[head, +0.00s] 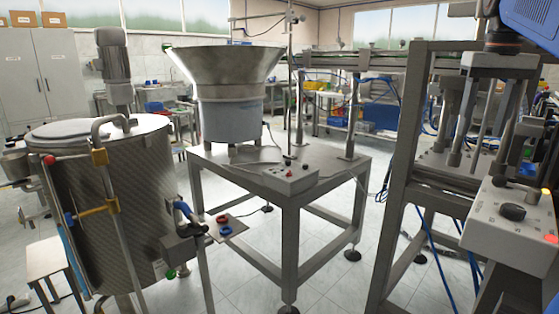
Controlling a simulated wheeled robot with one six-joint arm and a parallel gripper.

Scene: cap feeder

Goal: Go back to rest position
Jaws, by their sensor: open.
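My gripper (482,160) hangs at the upper right, below a dark wrist and a blue arm part at the picture's edge. Its long grey fingers point down and stand apart, with nothing seen between them. It overlaps the metal machine frame behind it, so I cannot tell how far apart they are. The cap feeder, a wide metal funnel (222,66) on a grey drum (232,117), stands on a steel table (331,177) in the middle, well to the left of my gripper.
A large steel tank (135,205) with pipes and valves stands at the left. A small plate (233,232) with red and blue pieces is beside it. A white control box (515,220) and frame post (397,190) fill the right. Tiled floor shows between.

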